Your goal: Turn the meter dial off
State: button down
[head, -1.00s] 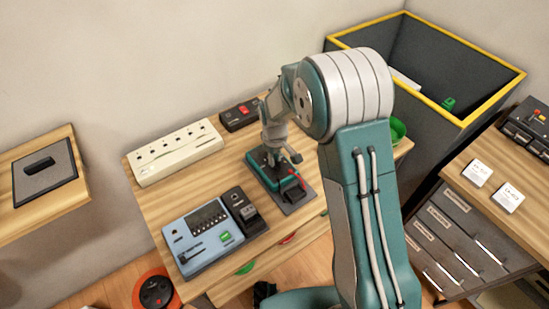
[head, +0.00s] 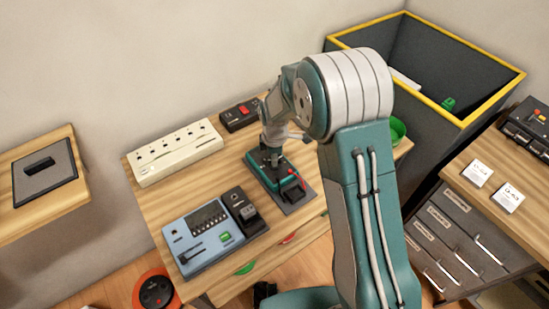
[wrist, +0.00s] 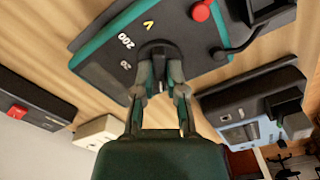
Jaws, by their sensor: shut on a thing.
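The meter (head: 256,166) is a teal and dark-grey device lying on the wooden table, partly covered by my arm in the head view. In the head view my gripper (head: 271,158) points down onto the meter. The fingers hide much of the dial, and I cannot tell its exact pointing.
A blue device (head: 205,235) is at front left, a cream power strip (head: 175,152) behind, and a black box with a red switch (head: 240,114) at the back. A yellow-rimmed bin (head: 470,105) stands to the right.

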jog(key=shift+w+r+n, duration=0.1)
jog(key=shift+w+n, duration=0.05)
jog(key=shift+n, duration=0.75)
jog(key=c, duration=0.7)
grip_release()
jog(key=shift+a, duration=0.1)
notch_tip(320, 180, up, 12)
